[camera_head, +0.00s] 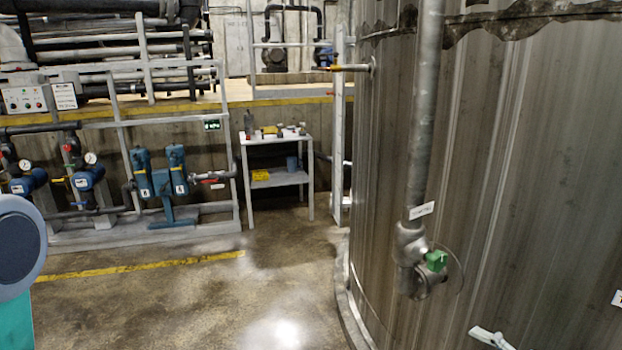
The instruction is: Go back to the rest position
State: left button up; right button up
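Neither of my grippers shows in the head view. A rounded grey and teal link at the left edge looks like part of my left arm. Its gripper is out of the picture. No part of my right arm can be made out. A large metal tank (530,150) fills the right side. A vertical pipe (426,110) runs down in front of it to a valve with a green handle (436,260).
A pale lever-like piece (490,338) shows at the bottom right. A small shelf table (277,182) with items stands at the back. The concrete floor (200,300) in the middle is clear.

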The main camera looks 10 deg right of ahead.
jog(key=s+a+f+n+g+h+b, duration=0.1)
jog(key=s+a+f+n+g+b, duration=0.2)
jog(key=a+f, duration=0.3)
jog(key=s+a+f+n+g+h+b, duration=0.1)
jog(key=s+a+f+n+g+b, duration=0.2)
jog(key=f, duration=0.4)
pick_arm(q)
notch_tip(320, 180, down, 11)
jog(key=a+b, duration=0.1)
jog(key=b, duration=0.3)
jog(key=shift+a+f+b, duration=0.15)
jog(key=shift+b, duration=0.15)
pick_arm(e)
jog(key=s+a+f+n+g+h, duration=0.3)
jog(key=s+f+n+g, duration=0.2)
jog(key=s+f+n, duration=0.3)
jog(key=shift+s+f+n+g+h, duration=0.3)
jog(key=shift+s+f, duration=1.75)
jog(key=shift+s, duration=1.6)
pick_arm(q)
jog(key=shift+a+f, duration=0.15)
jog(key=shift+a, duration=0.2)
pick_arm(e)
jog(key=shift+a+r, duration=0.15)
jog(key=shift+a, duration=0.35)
